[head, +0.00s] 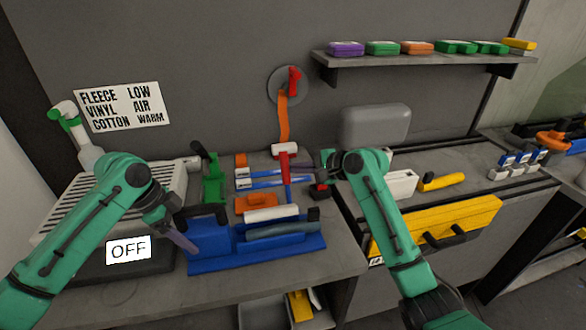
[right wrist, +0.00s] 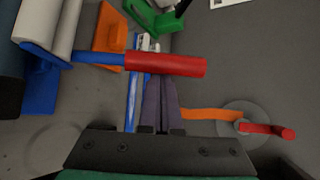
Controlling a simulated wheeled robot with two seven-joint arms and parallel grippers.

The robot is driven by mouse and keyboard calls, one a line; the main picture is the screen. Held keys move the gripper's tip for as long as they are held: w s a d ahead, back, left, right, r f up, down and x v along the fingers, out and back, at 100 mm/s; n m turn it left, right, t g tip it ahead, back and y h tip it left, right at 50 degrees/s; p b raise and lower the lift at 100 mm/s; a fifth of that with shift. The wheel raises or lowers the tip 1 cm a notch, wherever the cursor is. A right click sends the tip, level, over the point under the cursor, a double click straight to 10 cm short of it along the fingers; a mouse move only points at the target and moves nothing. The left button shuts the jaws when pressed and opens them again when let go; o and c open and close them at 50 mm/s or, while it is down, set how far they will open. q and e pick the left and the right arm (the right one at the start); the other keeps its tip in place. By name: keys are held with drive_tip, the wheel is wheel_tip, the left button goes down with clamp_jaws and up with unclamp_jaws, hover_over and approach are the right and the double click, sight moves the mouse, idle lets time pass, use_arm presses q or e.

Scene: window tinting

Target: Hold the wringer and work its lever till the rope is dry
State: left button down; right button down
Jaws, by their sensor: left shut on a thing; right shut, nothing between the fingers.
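The blue wringer (head: 235,252) stands on the bench near its front edge, with a pale roller (head: 270,214) on top. Its lever stands up with a red handle (head: 285,166), also large in the right wrist view (right wrist: 165,64). A grey-blue length (head: 283,231) lies along the wringer; I cannot tell if it is the rope or how wet it is. My left gripper (head: 186,238) is shut at the wringer's left end, by its black grip (head: 207,214).
An orange strap (head: 283,118) hangs from a round wall plate with a red lever (head: 295,80). Behind the wringer lie a green tool (head: 212,180) and orange block (head: 255,203).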

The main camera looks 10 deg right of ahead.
drive_tip(key=s+r+n+t+y, duration=0.1)
drive_tip(key=s+r+n+t, duration=0.1)
drive_tip(key=s, duration=0.4)
drive_tip(key=shift+n+t+y, duration=0.4)
drive_tip(key=shift+t, duration=0.4)
drive_tip(key=shift+s+a, duration=0.1)
